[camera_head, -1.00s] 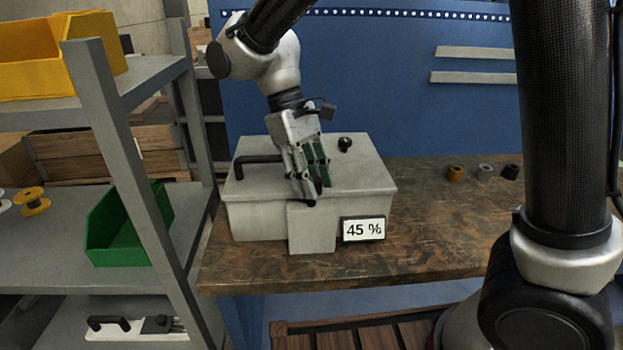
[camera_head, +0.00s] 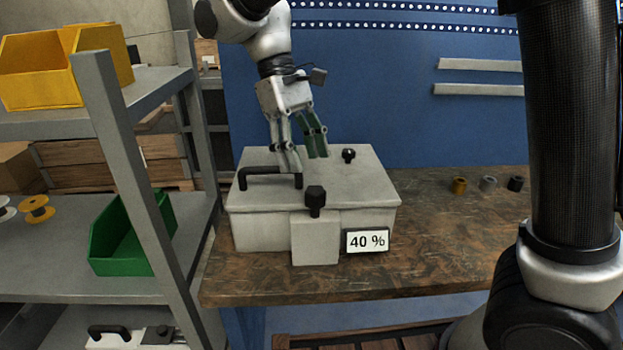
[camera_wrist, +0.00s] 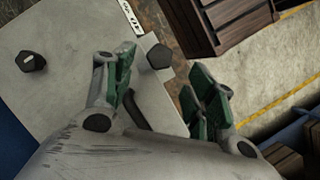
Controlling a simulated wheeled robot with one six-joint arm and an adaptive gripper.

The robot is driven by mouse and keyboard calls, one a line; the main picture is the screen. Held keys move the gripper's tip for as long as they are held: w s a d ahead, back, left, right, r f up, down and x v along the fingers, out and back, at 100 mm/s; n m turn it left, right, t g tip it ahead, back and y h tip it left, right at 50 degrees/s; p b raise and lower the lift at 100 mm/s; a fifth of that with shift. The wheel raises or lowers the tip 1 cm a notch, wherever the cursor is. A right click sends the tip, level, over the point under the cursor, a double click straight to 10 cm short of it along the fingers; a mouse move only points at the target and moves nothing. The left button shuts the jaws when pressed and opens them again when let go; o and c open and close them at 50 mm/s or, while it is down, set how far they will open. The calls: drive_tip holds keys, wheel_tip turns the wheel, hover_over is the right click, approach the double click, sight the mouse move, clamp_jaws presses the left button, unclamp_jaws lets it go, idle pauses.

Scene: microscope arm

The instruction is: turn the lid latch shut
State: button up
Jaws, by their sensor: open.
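A pale grey box (camera_head: 262,228) with a flat lid (camera_head: 345,180) stands on the bench. The lid latch (camera_head: 315,198) shows as a black faceted knob on a short stem at the front edge, above a grey front plate (camera_head: 316,240). The latch also shows in the wrist view (camera_wrist: 159,56). A display (camera_head: 367,241) beside the plate reads 40 %. My gripper (camera_head: 304,160) is open and empty above the lid, behind and above the latch, apart from it. In the wrist view the latch lies beyond and between my open fingers (camera_wrist: 165,85).
A black bar handle (camera_head: 268,172) stands on the lid's left, close to my fingers. A small black knob (camera_head: 348,155) sits at the lid's back right. Several small cylinders (camera_head: 488,184) stand on the bench (camera_head: 450,230) at right. A shelf with a green bin (camera_head: 120,240) is at left.

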drive_tip(key=v, duration=0.4)
drive_tip(key=shift+a+r, duration=0.1)
drive_tip(key=shift+r, duration=0.05)
drive_tip(key=shift+w, duration=0.1)
drive_tip(key=s+d+f+m+t+y, duration=0.1)
drive_tip(key=d+f+t+y, duration=0.1)
drive_tip(key=d, duration=0.7)
drive_tip(key=s+d+f+m+t+y, duration=0.1)
drive_tip(key=s+d+f+m, duration=0.1)
drive_tip(key=d, duration=0.6)
drive_tip(key=s+d+m+t, duration=0.2)
drive_tip(key=s+d+m, duration=0.1)
drive_tip(key=d, duration=0.5)
drive_tip(key=s+d+r+m+t, duration=0.1)
drive_tip(key=s+d+m+t, duration=0.1)
drive_tip(key=s+d, duration=0.4)
drive_tip(key=d, duration=0.3)
drive_tip(key=shift+s+r+m+t, duration=0.3)
drive_tip(key=shift+s+m, duration=0.05)
drive_tip(key=shift+m, duration=0.05)
